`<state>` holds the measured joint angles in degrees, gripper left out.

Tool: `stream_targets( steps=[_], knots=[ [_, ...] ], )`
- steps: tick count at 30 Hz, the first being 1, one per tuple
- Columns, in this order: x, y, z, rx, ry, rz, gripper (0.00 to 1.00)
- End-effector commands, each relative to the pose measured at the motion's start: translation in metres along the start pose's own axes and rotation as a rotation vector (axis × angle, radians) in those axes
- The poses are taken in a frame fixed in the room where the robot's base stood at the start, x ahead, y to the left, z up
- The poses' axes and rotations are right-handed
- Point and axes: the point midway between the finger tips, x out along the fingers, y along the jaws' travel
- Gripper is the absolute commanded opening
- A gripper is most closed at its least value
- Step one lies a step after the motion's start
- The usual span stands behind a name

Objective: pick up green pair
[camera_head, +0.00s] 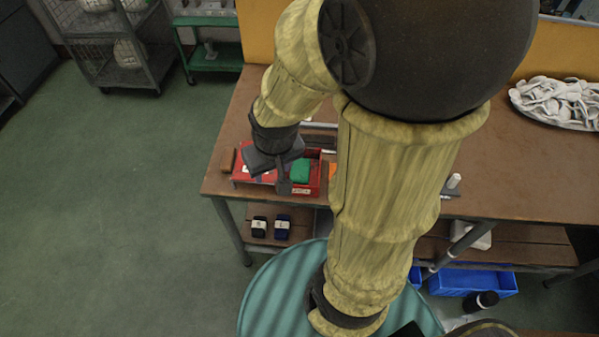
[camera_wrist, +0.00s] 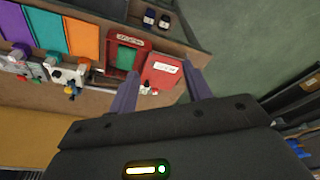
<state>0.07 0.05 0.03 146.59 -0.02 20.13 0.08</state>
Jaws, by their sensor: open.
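The green pair (camera_head: 301,171) lies in a red tray (camera_head: 316,184) near the left front edge of the wooden table. My wrist hides part of the red trays in the head view.
Two dark banded rolls (camera_head: 271,227) rest on the lower shelf. A tray of white items (camera_head: 560,102) is at the right.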

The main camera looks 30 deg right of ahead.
Motion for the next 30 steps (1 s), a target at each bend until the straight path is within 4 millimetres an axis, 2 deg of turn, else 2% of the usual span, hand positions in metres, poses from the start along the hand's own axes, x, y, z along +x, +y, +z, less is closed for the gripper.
stream_targets(
  steps=[1, 2, 5, 8, 12, 16, 18, 21, 30],
  knots=[
    [0.002, 0.002, -0.002, 0.008, -0.003, 0.002, 0.60],
    [0.004, 0.003, -0.004, 0.016, -0.006, 0.003, 0.65],
    [0.014, 0.010, -0.017, 0.065, -0.030, 0.013, 0.65],
    [0.030, 0.027, -0.039, 0.152, -0.068, 0.028, 0.65],
    [0.061, 0.066, -0.073, 0.322, -0.135, 0.049, 0.65],
    [0.086, 0.103, -0.096, 0.471, -0.188, 0.061, 0.65],
    [0.094, 0.118, -0.103, 0.531, -0.208, 0.064, 0.65],
    [0.099, 0.130, -0.108, 0.578, -0.222, 0.067, 0.65],
    [0.098, 0.135, -0.109, 0.594, -0.224, 0.069, 0.65]
  ],
)
